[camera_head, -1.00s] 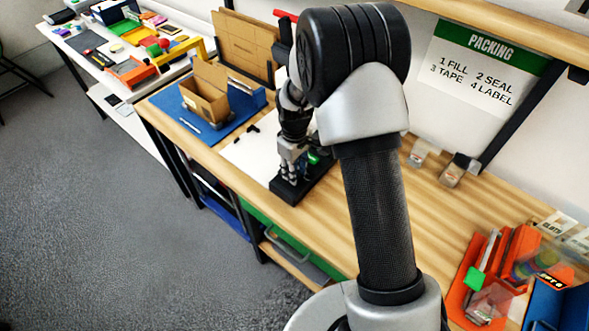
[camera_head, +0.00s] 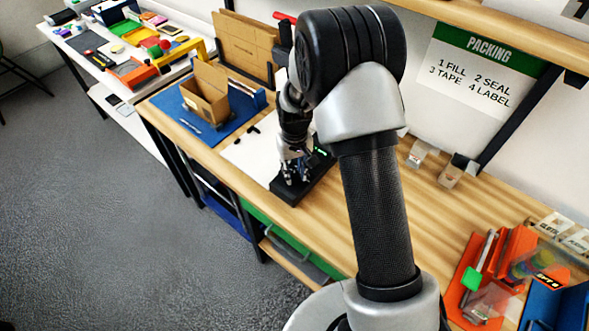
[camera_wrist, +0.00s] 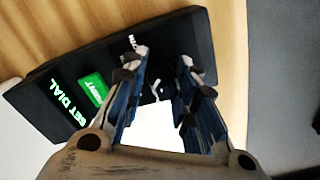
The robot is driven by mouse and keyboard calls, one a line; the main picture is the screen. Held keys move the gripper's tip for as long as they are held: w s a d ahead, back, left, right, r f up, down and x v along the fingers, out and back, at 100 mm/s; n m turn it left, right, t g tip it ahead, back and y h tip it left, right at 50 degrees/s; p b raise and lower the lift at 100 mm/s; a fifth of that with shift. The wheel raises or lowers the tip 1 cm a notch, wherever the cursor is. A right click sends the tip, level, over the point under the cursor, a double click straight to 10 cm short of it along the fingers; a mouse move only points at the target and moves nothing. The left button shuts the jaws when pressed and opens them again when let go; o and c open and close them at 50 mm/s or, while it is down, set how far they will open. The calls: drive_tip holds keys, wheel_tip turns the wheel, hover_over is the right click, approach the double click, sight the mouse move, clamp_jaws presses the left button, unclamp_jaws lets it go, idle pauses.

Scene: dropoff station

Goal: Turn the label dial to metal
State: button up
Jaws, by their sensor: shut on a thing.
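The black label device (camera_head: 287,193) sits on the wooden bench. In the head view my gripper (camera_head: 295,176) is over the near part of the device. I cannot read which label the dial points to.
A white sheet (camera_head: 240,152) lies beside the device, with an open cardboard box (camera_head: 205,95) on a blue mat (camera_head: 180,118) behind it. Orange and blue bins stand at the right end of the bench. The bench between is mostly clear.

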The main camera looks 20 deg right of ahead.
sight(295, 174)
drive_tip(key=shift+m, duration=1.6)
drive_tip(key=o, duration=1.1)
drive_tip(key=shift+r, duration=0.1)
wheel_tip(295, 174, up, 12)
drive_tip(key=shift+f, duration=0.1)
